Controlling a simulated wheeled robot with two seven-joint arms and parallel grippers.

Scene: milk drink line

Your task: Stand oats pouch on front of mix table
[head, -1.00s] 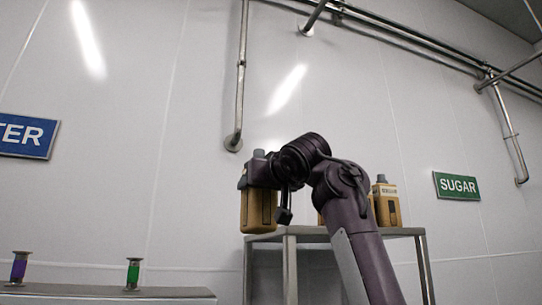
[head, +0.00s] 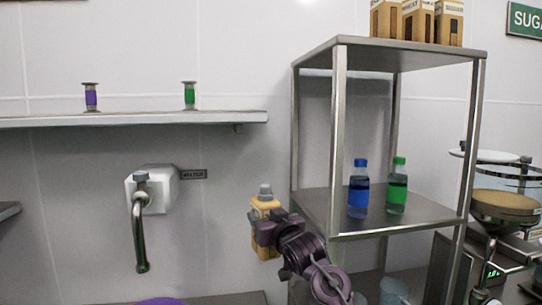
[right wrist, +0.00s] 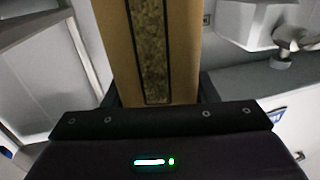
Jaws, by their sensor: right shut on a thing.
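The oats pouch, tan with a grey cap (head: 265,190), is upright in the head view, left of the steel rack. My right gripper (head: 268,226) is shut on it and holds it in the air before the wall. In the right wrist view the pouch (right wrist: 178,50) fills the space between the fingers, its dark window strip facing the camera. A steel surface at the bottom of the head view (head: 225,298) may be the mix table; only a strip of it shows, with a purple round thing (head: 160,301) on it. My left gripper is out of view.
The steel rack (head: 340,130) stands right of the pouch, with cartons (head: 387,20) on top and a blue bottle (head: 358,196) and green bottle (head: 397,192) on its middle shelf. A water tap (head: 140,235) juts from the wall at left. A wall shelf (head: 215,117) is above.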

